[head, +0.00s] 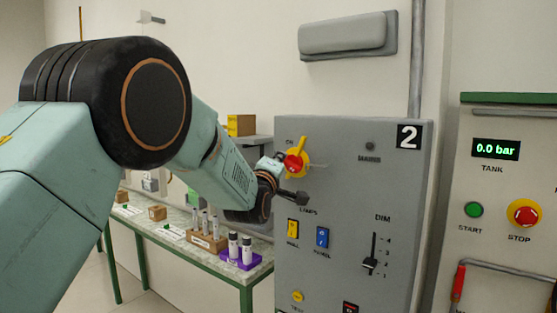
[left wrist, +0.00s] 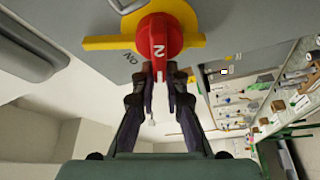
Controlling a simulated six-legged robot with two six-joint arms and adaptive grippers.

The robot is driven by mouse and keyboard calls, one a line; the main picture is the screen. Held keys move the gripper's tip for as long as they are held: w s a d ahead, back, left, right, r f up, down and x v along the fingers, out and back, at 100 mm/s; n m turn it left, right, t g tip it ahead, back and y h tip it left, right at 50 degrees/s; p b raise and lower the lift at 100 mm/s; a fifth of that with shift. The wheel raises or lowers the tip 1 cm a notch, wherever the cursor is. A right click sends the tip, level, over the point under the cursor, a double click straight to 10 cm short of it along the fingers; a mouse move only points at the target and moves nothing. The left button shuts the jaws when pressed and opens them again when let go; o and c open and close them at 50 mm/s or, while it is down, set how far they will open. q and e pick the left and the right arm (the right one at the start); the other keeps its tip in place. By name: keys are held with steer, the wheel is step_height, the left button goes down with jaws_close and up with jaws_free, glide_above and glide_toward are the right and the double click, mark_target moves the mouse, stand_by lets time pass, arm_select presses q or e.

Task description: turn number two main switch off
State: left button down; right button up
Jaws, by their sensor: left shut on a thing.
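The number two main switch is a red rotary knob (head: 293,163) on a yellow plate (head: 303,148), on the grey panel (head: 350,190) marked 2. In the left wrist view the red knob (left wrist: 158,35) carries a 2, and its yellow plate (left wrist: 108,42) has ON lettered near it. My left gripper (left wrist: 160,72) is shut on the knob's near end, one finger on each side. In the head view my left gripper (head: 283,180) is at the switch, and its wrist and fingers hide part of it. My right gripper is out of view.
Below the switch are a yellow rocker (head: 292,229), a blue rocker (head: 322,237) and a DIM slider (head: 371,262). A bench (head: 190,251) with vials stands left of the panel. At right is a tank panel with a red STOP button (head: 525,215).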

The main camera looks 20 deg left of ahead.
arm_select(q)
steer(key=n+g, duration=0.1)
steer(key=n, duration=0.1)
steer(key=f+n, duration=0.1)
steer(key=n, duration=0.1)
steer(key=shift+d+f+g, duration=0.1)
steer(key=shift+f+g, duration=0.1)
steer(key=shift+g, duration=0.2)
steer(key=shift+n, duration=0.4)
steer(key=c, duration=1.4)
jaws_free()
steer(key=shift+r, duration=0.15)
steer(key=shift+d+r, duration=0.1)
steer(key=shift+d, duration=0.05)
steer(key=s, duration=1.2)
steer(key=shift+d, duration=0.3)
